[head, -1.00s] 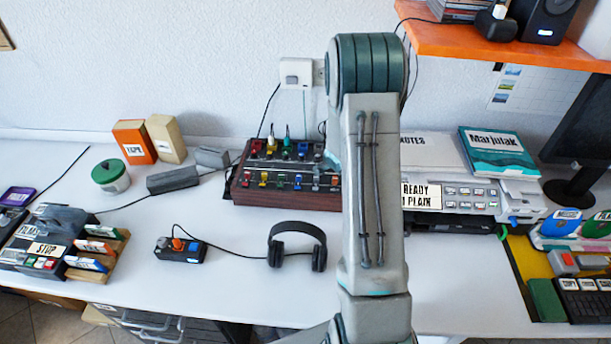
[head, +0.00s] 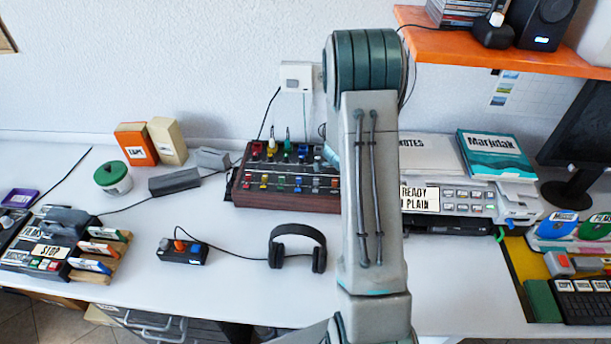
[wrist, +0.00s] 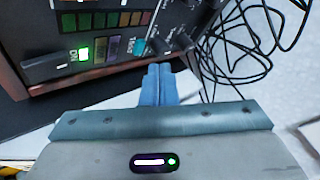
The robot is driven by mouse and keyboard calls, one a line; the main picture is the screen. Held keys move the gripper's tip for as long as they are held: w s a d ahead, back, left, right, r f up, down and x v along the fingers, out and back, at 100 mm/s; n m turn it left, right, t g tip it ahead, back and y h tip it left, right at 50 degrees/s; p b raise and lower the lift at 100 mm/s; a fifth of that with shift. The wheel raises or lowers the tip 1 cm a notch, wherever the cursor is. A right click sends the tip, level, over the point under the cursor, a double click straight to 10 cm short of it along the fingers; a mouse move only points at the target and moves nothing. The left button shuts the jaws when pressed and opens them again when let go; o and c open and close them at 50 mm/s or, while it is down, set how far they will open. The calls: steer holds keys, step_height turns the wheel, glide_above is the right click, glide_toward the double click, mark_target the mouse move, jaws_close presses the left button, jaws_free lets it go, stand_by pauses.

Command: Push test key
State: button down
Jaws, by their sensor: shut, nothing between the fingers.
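In the wrist view my gripper (wrist: 158,72) is shut and empty, its blue fingers pressed together. Its tips are at the wood-edged front of a dark control panel (wrist: 60,20). A small teal key (wrist: 139,47) with a label too blurred to read surely, perhaps TEST, lies just beyond and left of the tips. I cannot tell whether they touch. Left of it are two dull keys and a lit green one (wrist: 84,53). In the head view the wood-sided panel (head: 290,199) with coloured knobs stands against the wall; my arm covers its right end and most of the gripper.
Black knobs (wrist: 185,41) stand right of the teal key, and loose black cables (wrist: 240,50) lie beyond them. Headphones (head: 298,235) and a small black switch box (head: 182,252) lie in front of the panel. A printer (head: 470,205) is to its right.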

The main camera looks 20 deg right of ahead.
steer(key=shift+r+p, duration=1.8)
steer(key=shift+r, duration=0.8)
